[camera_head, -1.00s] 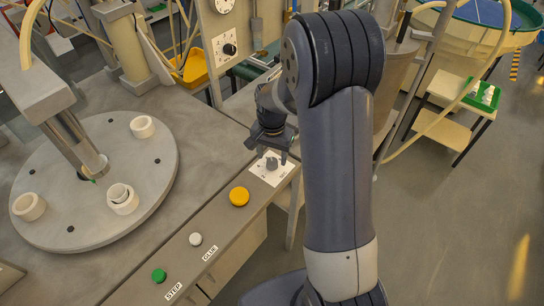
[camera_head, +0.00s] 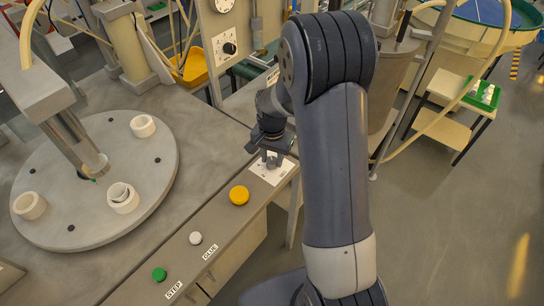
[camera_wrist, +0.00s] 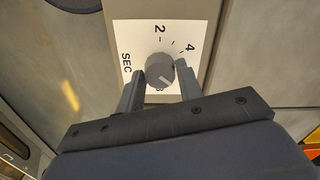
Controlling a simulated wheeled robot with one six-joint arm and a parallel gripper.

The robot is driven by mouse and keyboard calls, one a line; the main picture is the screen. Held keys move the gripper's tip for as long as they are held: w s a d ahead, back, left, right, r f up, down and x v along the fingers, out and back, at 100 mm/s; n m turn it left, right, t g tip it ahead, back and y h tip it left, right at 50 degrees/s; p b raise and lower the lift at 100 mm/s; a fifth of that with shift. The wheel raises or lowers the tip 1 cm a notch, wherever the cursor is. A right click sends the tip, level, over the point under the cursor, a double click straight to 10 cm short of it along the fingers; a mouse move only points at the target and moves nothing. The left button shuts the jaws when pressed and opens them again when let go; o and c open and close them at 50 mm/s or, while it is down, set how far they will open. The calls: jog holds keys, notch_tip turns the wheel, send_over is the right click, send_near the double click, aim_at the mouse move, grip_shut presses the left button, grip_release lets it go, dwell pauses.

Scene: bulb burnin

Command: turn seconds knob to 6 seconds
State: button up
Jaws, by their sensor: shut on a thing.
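The seconds knob (camera_wrist: 159,69) is a round grey knob on a white dial plate (camera_wrist: 138,36) marked SEC. The numbers 2 and 4 show clearly, and a partly covered figure shows below the knob. A light line on the knob face points toward the lower part of the dial. My gripper (camera_wrist: 160,78) has one finger on each side of the knob and is shut on it. The right finger covers part of the scale. In the head view my gripper (camera_head: 272,158) is down at the dial plate (camera_head: 270,175), on the panel's far right end.
A yellow button (camera_head: 239,195), a white button (camera_head: 195,238) marked GLUE and a green button (camera_head: 159,274) marked STEP line the panel. A round turntable (camera_head: 95,225) with white rings stands left. Another dial (camera_head: 229,48) is on an upright panel behind.

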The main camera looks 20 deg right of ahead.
aim_at(272, 160)
jog(key=shift+n+b, duration=0.4)
jog(key=shift+c, duration=0.2)
jog(key=shift+n, duration=0.5)
jog(key=o, duration=1)
jog(key=shift+r, duration=0.1)
notch_tip(272, 160, up, 11)
jog(key=shift+f+b, duration=0.15)
jog(key=shift+b, duration=0.25)
